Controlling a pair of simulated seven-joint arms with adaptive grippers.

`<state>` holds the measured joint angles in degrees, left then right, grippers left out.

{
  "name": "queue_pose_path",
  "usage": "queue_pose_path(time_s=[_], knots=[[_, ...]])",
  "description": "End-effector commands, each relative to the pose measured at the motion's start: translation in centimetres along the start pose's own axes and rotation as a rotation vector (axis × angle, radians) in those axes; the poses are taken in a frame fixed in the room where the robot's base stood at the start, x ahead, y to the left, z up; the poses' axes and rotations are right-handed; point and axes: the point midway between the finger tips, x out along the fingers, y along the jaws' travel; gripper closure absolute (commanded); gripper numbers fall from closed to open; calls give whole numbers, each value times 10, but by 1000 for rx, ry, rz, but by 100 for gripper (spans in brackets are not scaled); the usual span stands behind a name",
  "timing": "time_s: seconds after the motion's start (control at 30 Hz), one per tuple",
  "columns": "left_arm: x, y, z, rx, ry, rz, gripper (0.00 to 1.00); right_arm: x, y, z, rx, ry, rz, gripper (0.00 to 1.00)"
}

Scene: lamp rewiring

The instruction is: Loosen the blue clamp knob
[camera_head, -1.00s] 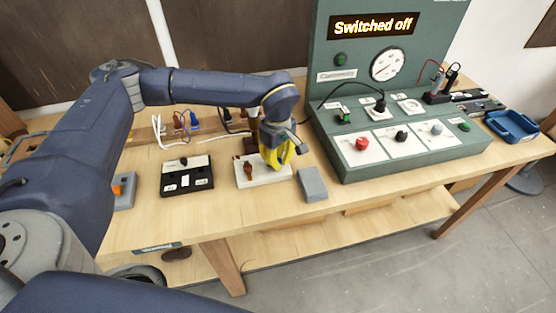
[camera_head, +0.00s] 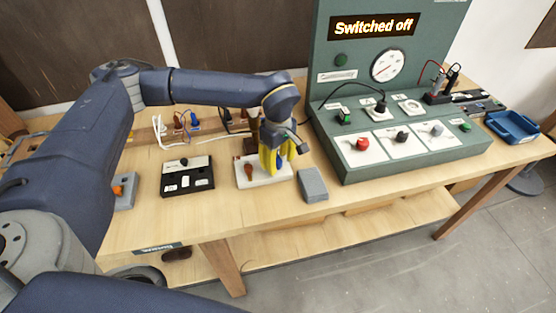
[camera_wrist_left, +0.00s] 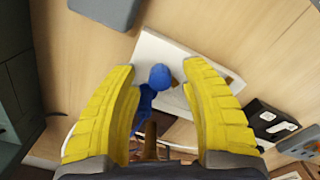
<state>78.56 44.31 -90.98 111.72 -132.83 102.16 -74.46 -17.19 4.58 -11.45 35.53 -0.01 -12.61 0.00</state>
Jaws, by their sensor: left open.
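The blue clamp knob (camera_wrist_left: 160,77) is a small rounded piece in the left wrist view, over a white base plate (camera_wrist_left: 165,48). A lower blue part (camera_wrist_left: 143,102) shows beside it. My left gripper (camera_wrist_left: 159,66) is open, with a yellow finger on each side of the knob and visible gaps between. In the head view my left gripper (camera_head: 273,168) points down over the white plate (camera_head: 265,182), and its fingers largely hide the clamp. My right gripper is not in view.
A grey block (camera_head: 313,184) lies close right of the plate. A black box (camera_head: 187,180) lies to the left. Sockets and cables (camera_head: 190,122) are behind. The green panel (camera_head: 400,160) reading "Switched off" stands at right. The table's front strip is clear.

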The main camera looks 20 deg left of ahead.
Motion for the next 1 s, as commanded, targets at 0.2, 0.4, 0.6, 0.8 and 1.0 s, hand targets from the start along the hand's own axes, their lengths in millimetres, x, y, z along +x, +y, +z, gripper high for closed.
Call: queue_pose_path(time_s=[0.2,0.4,0.6,0.8,1.0], knots=[[-1,0,0,1,-1,-1,55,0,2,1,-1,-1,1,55],[-20,0,0,1,0,2,55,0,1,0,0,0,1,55],[-55,0,0,0,1,2,55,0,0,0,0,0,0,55],[-88,0,0,0,1,2,55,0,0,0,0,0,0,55],[-110,0,0,-1,0,1,55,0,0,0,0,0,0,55]])
